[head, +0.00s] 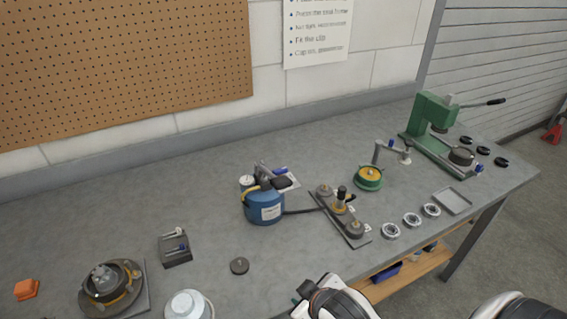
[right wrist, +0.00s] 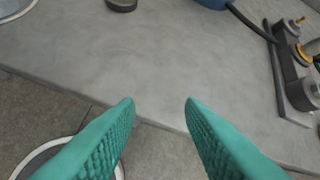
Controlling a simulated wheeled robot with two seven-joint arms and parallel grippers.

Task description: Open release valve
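In the head view a blue pump tank (head: 264,206) stands mid-table, with a black hose running right to a grey plate. That plate (head: 352,234) carries round grey fittings and an upright black knob (head: 341,192); which part is the release valve I cannot tell for sure. In the right wrist view the plate (right wrist: 289,84) shows at the right edge and the tank's bottom (right wrist: 211,3) at the top. My right gripper (right wrist: 158,103) is open and empty, its teal fingers over the table's front edge. My left gripper is not in view.
A dark disc (head: 239,265) lies left of the plate. A green press (head: 432,125), a green-yellow round part (head: 368,177), several bearing rings (head: 411,220) and a grey tray (head: 452,201) stand to the right. A round hub (head: 111,284) sits at left. Bare table separates the disc and plate.

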